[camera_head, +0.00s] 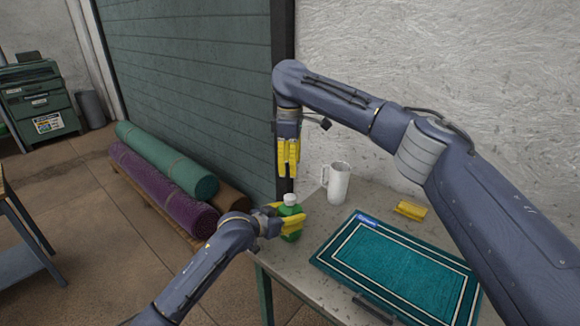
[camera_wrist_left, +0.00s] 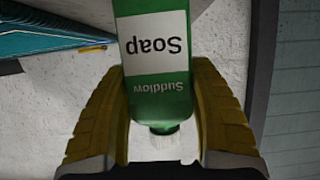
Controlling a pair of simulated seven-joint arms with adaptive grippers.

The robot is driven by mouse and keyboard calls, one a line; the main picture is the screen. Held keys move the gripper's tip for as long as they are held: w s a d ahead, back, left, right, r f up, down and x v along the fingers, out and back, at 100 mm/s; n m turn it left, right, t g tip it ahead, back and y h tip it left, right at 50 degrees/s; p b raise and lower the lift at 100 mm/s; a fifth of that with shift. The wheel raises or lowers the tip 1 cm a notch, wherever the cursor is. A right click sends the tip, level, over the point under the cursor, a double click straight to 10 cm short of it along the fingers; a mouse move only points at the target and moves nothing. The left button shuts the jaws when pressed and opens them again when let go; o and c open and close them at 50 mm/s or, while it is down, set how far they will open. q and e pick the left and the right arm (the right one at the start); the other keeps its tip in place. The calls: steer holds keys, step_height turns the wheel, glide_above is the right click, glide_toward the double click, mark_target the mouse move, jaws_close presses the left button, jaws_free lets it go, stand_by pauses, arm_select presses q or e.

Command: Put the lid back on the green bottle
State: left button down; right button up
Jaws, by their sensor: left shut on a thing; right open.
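The green soap bottle (camera_head: 291,234) stands upright at the table's left corner. It also shows upside down in the left wrist view, with its white label (camera_wrist_left: 155,50) reading "Soap". A white lid (camera_head: 290,199) is at the top of the bottle; in the left wrist view the white piece (camera_wrist_left: 176,148) lies against the green neck. I cannot tell whether it is fully seated. My left gripper (camera_head: 286,217) is shut around the bottle's body, one yellow finger on each side. My right gripper (camera_head: 288,157) is open and empty, fingers pointing down, above the bottle.
A white mug (camera_head: 338,184) stands right of the bottle. A teal rug (camera_head: 395,272) covers much of the table (camera_head: 310,262), with a yellow brush-like item (camera_head: 411,210) behind it.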

arm_select(q)
steer(key=shift+c, duration=2)
jaws_free()
steer(key=v, duration=1.2)
